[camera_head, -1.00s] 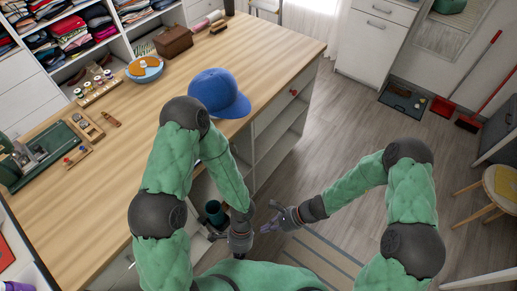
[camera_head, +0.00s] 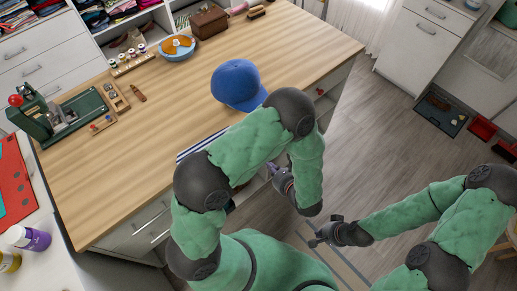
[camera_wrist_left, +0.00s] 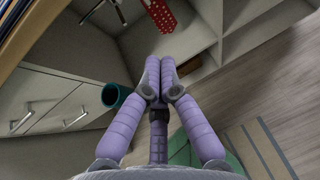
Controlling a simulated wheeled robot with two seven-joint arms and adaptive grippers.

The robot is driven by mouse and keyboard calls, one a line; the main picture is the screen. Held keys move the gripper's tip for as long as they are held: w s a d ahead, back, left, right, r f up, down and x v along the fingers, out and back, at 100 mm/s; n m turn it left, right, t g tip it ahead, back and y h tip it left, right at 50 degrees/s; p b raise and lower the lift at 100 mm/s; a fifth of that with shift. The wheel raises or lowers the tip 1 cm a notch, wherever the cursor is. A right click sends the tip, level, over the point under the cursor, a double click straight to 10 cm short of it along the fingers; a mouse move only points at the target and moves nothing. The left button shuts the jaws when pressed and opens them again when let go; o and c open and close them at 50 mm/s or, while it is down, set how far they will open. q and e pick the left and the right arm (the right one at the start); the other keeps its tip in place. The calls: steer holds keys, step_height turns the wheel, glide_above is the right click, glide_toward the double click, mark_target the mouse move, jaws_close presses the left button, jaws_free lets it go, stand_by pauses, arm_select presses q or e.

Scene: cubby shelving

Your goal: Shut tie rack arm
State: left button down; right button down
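In the left wrist view a red, white-dotted strip (camera_wrist_left: 160,14), perhaps a tie, hangs in the open cubby at the top. A dark metal bar (camera_wrist_left: 118,12) shows left of it; I cannot tell whether it is the tie rack arm. My left gripper (camera_wrist_left: 160,62) has its purple fingertips together, below the strip in the picture, with nothing visible between them. In the head view my left gripper (camera_head: 274,170) is at the counter's front side, partly hidden by my forearm. My right gripper (camera_head: 326,231) is open and empty over the floor.
The wooden counter (camera_head: 150,170) has a blue cap (camera_head: 238,84) and a striped cloth (camera_head: 196,147) near its edge. A dark teal cylinder (camera_wrist_left: 115,96) stands out by the cabinet doors (camera_wrist_left: 65,110). Floor (camera_head: 400,150) is open to the right.

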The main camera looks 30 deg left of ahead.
arm_select(q)
steer(key=r+b+x, duration=0.1)
steer(key=b+x, duration=0.1)
steer(key=x, duration=1)
steer(key=shift+w+a+r, duration=0.15)
steer(key=shift+w+a, duration=0.05)
steer(key=shift+a, duration=0.3)
steer(key=a, duration=0.1)
steer(key=w+a+b, duration=0.1)
steer(key=a, duration=0.2)
steer(key=shift+w+r+b, duration=0.1)
steer(key=shift+w+b, duration=0.25)
steer(key=shift+b, duration=0.05)
